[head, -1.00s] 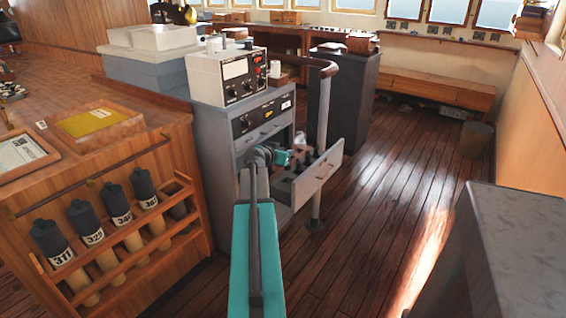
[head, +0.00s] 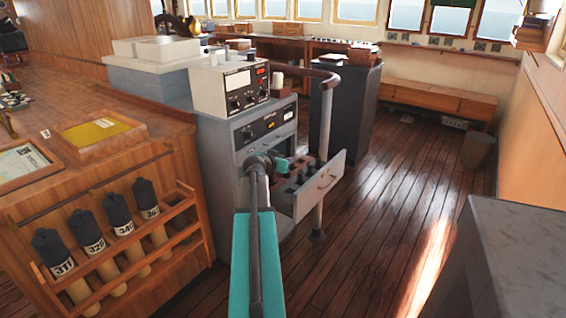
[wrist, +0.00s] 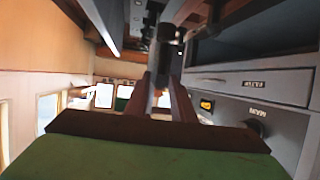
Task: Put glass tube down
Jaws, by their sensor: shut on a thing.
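My gripper (head: 292,161) is beside the grey cabinet, above the inner left part of its open drawer (head: 322,188). In the wrist view, the two reddish-brown fingers (wrist: 166,75) run forward and close on a dark grey cylinder (wrist: 167,38), which looks like the glass tube. Its far end is lost among dark shapes behind it. In the head view the tube is too small to make out. The drawer holds several dark and reddish-brown pieces, which look like holders or blocks.
The grey cabinet (head: 222,160) carries a white instrument (head: 228,85) on top. A curved rail with a pale post (head: 325,130) stands close to the drawer. A wooden rack (head: 115,255) of numbered tubes is at the left.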

